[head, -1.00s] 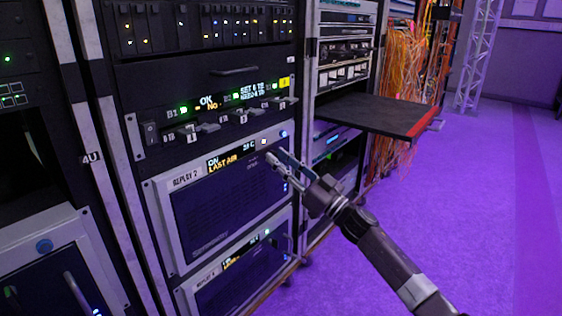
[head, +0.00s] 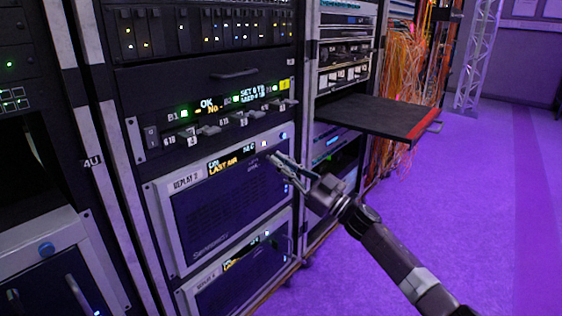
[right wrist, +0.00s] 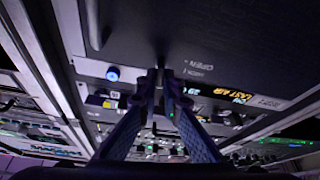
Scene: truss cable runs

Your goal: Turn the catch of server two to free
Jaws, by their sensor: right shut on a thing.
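Server two is the grey-framed unit labelled REPLAY 2 (head: 225,212) in the middle rack, with a lit display reading LAST AIR (head: 224,165). My right gripper (head: 273,158) reaches its upper right front from the right. In the right wrist view, the two fingertips (right wrist: 160,78) are shut on a small dark catch at the panel face. The fingers cover most of the catch, so its exact angle is hard to tell. Small white lettering (right wrist: 194,67) is on the panel beside it. My left gripper is not in view.
A panel with several switches and levers (head: 215,120) sits just above server two. A similar server (head: 240,275) sits below. A black shelf with a red edge (head: 385,117) juts out to the right. The purple floor (head: 480,220) at right is clear.

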